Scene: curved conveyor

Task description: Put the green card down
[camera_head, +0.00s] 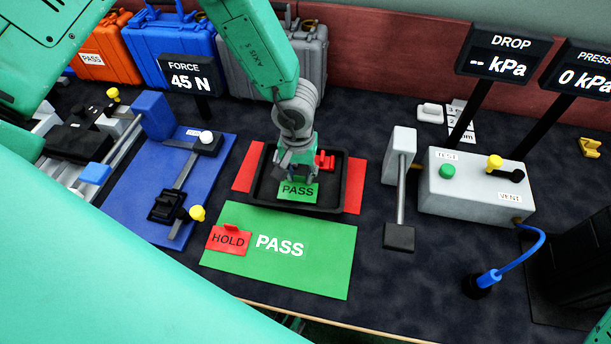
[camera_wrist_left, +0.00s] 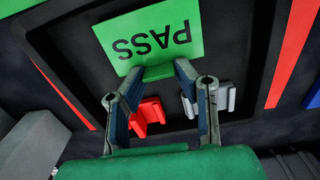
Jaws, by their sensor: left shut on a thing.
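The green card (camera_head: 298,191) reads PASS. It also shows upside down in the left wrist view (camera_wrist_left: 150,38). My left gripper (camera_head: 296,174) is shut on the card's near edge in the left wrist view (camera_wrist_left: 160,70). The card is over the black tray (camera_head: 335,196); I cannot tell whether it touches the tray. A red clip-like piece (camera_head: 325,160) lies in the tray beside my gripper. A grey piece (camera_wrist_left: 222,100) shows on the other side in the left wrist view. My right gripper is not in view.
A green PASS mat (camera_head: 320,260) lies in front of the tray, with a red HOLD card (camera_head: 228,240) at its left. A blue fixture (camera_head: 175,190) stands left. A grey post (camera_head: 400,190) and test box (camera_head: 475,190) stand right.

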